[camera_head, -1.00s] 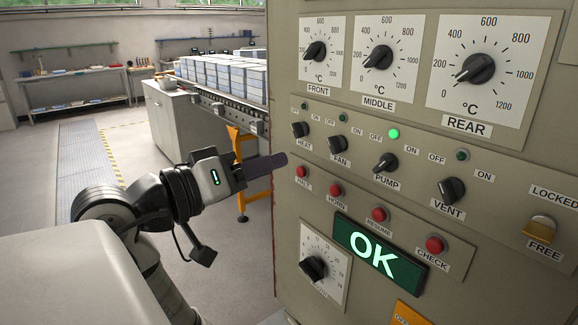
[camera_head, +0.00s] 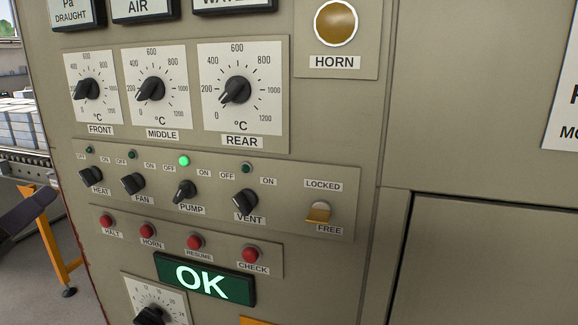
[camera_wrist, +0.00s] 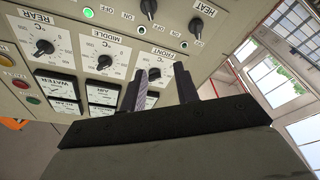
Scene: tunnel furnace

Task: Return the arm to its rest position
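My gripper (camera_wrist: 160,72) shows in the wrist view with its two dark fingers apart and nothing between them. Behind the fingers is the furnace control panel (camera_wrist: 85,68), which appears turned over in this view. In the head view only a dark end of my gripper (camera_head: 22,215) shows at the left edge, left of the panel (camera_head: 330,160) and apart from it in the picture. The rest of my arm is out of the head view.
The panel carries three temperature dials, with the REAR dial (camera_head: 238,90) on the right. The PUMP lamp (camera_head: 184,160) is lit green, and the display (camera_head: 204,279) reads OK. An orange conveyor leg (camera_head: 52,248) stands left of the panel.

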